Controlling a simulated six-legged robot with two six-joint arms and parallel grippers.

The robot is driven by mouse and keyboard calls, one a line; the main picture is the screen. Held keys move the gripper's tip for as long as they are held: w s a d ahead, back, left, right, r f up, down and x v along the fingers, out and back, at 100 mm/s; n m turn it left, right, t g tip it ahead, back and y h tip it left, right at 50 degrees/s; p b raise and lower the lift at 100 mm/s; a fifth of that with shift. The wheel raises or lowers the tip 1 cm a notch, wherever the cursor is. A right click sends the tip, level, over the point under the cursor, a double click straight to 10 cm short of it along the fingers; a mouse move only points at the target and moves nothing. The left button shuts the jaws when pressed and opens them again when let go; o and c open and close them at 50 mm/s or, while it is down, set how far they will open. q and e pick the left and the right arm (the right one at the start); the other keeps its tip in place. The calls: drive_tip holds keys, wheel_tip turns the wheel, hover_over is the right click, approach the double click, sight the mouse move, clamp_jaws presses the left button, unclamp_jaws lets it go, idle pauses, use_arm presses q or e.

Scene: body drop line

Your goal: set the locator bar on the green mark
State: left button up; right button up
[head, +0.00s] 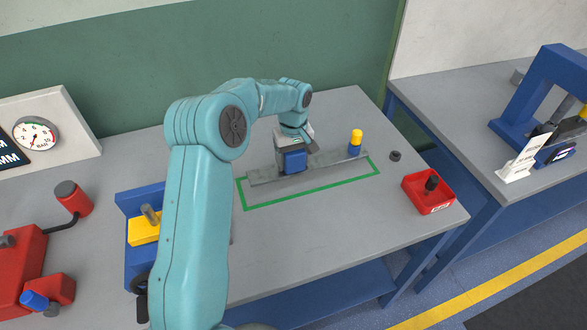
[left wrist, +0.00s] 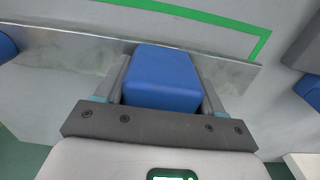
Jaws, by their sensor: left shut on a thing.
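The locator bar (head: 325,162) is a long grey metal bar with a blue block (head: 291,161) on it. It lies along the far side of the green mark (head: 312,194), a green rectangle outline on the bench, and hides most of its far edge. My left gripper (head: 290,155) is shut on the blue block. In the left wrist view the block (left wrist: 162,80) sits between the two jaws, the bar (left wrist: 60,50) runs across beyond it, and a green line with a corner (left wrist: 200,18) shows past the bar. I cannot tell whether the bar touches the bench. My right gripper is out of view.
A yellow-topped post (head: 356,137) stands by the bar's right end. A red tray (head: 428,191) and a small dark puck (head: 395,156) lie to the right. A blue and yellow fixture (head: 143,229) and red device (head: 28,265) stand left. The bench in front of the outline is clear.

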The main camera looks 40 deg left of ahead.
use_arm(q)
drive_tip(key=shift+a+f, duration=0.1)
drive_tip(key=shift+f, duration=2.2)
drive_tip(key=shift+f, duration=0.1)
drive_tip(key=o, duration=1.6)
wheel_tip(320, 180, up, 12)
drive_tip(key=shift+s+r+b, duration=0.1)
drive_tip(key=shift+r+b, duration=0.1)
drive_tip(key=shift+b, duration=0.1)
